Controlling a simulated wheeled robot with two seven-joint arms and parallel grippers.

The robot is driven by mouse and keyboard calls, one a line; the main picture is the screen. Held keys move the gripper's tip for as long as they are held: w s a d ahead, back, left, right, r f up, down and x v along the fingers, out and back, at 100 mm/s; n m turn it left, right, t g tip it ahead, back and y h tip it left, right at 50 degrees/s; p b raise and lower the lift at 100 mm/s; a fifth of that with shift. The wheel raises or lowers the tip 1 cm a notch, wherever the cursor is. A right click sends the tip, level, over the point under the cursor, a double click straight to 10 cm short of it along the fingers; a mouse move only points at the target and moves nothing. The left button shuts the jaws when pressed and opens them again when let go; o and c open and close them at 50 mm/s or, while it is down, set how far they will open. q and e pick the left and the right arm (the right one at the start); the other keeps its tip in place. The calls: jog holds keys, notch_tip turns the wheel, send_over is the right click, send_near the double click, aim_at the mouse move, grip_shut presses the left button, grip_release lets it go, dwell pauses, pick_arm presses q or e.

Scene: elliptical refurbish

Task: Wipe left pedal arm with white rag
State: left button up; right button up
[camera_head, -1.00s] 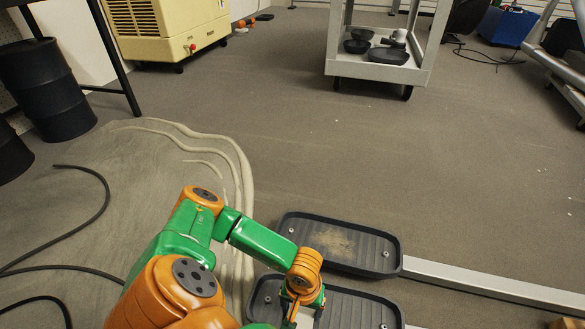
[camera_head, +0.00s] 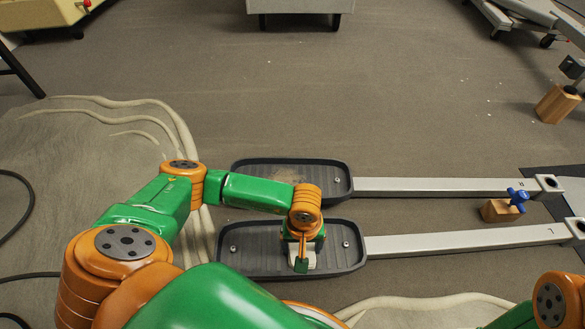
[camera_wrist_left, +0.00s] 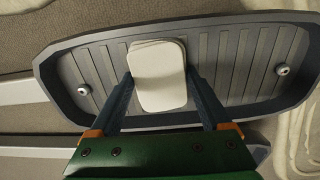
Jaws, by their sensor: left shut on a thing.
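My left gripper (camera_head: 302,262) is shut on the white rag (camera_head: 296,256), over the near black pedal (camera_head: 265,262). In the left wrist view the rag (camera_wrist_left: 158,75) is a pale folded pad between the fingers, over the ribbed pedal tray (camera_wrist_left: 235,65). I cannot tell whether it touches the tray. A grey pedal arm (camera_head: 460,240) runs right from the near pedal. A second arm (camera_head: 430,187) runs right from the far pedal (camera_head: 255,178), which has a tan dusty patch. My right gripper is out of view.
A wooden block with a blue knob (camera_head: 503,208) stands between the pedal arms at right. Another wooden block (camera_head: 556,103) is farther right. Pale ridges (camera_head: 165,110) lie on the floor at left. The floor beyond the pedals is mostly clear.

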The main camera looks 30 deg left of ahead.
aim_at(326, 251)
pick_arm(q)
jog(key=shift+w+d+b, duration=0.4)
jog(key=shift+w+d, duration=0.3)
jog(key=shift+d, duration=0.35)
jog(key=shift+w+d+f+b, duration=0.15)
jog(key=shift+w+d+b, duration=0.55)
jog(key=shift+d, duration=0.25)
jog(key=shift+w+d, duration=0.3)
jog(key=shift+d, duration=0.15)
jog(key=shift+r, duration=0.25)
notch_tip(326, 251, up, 6)
jog(key=p, duration=0.4)
jog(key=shift+p, duration=0.3)
notch_tip(326, 251, up, 3)
jog(key=shift+p, duration=1.15)
